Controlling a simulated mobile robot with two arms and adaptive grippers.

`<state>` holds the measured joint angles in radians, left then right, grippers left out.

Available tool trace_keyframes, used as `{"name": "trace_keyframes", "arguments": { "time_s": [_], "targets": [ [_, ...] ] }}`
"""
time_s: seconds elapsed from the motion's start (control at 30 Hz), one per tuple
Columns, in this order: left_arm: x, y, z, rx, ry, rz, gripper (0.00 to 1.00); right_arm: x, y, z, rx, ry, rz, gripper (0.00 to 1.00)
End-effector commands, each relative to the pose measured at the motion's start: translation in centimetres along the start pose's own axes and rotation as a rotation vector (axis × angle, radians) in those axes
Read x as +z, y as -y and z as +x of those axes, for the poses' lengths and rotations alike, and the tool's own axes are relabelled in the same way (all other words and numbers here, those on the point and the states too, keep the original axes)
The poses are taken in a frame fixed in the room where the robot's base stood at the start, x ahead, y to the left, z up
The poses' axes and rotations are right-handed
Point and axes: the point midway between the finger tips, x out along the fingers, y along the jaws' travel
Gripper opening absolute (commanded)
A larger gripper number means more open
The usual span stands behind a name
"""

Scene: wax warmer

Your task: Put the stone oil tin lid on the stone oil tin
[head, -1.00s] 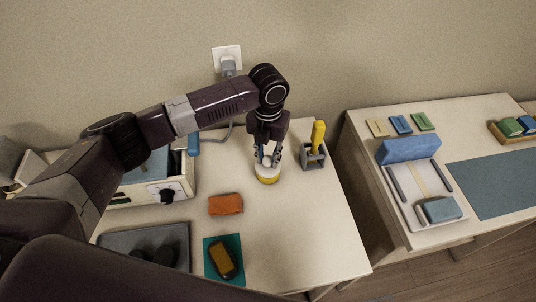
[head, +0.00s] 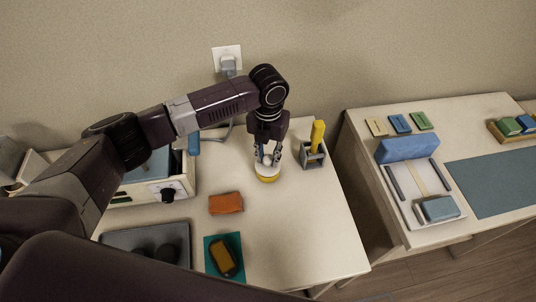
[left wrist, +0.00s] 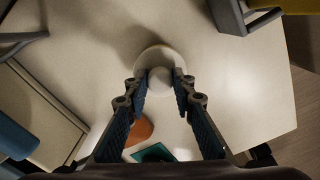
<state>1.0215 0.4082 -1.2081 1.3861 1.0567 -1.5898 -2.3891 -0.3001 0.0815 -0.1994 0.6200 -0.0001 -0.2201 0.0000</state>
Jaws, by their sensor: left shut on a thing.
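The stone oil tin (head: 267,179) shows as a short yellow round body on the table, below my left gripper in the head view. The white stone oil tin lid (head: 262,171) is over it, round with a ball knob; in the left wrist view the lid (left wrist: 160,55) is a pale disc. My left gripper (head: 268,160) points down, shut on the lid's knob, with a finger on each side of it in the left wrist view (left wrist: 162,84). The lid hides the tin's top, and I cannot tell whether the lid is fully seated. My right gripper is out of view.
A grey holder (head: 314,158) with a yellow-handled tool stands close right of the tin. An orange block (head: 226,203) lies nearer, left of the tin. A white machine (head: 147,192) stands further left. Bare table lies in front of the tin.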

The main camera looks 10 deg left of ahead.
Motion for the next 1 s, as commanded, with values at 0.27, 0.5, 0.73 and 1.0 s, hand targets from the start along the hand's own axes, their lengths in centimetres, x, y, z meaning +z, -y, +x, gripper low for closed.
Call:
{"name": "trace_keyframes", "arguments": {
  "time_s": [0.27,0.5,0.73,1.0],
  "targets": [
    [0.0,0.0,0.0,0.000,0.000,0.000,0.00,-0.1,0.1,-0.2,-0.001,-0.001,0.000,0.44],
    [0.0,0.0,0.3,0.000,0.000,0.000,0.00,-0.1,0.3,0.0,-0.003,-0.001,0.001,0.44],
    [0.0,0.0,0.8,0.001,0.000,0.000,0.00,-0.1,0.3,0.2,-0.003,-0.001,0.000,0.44],
    [0.0,0.0,1.1,0.001,0.000,0.000,0.00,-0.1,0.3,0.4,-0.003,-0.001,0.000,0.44]
  ]
}}
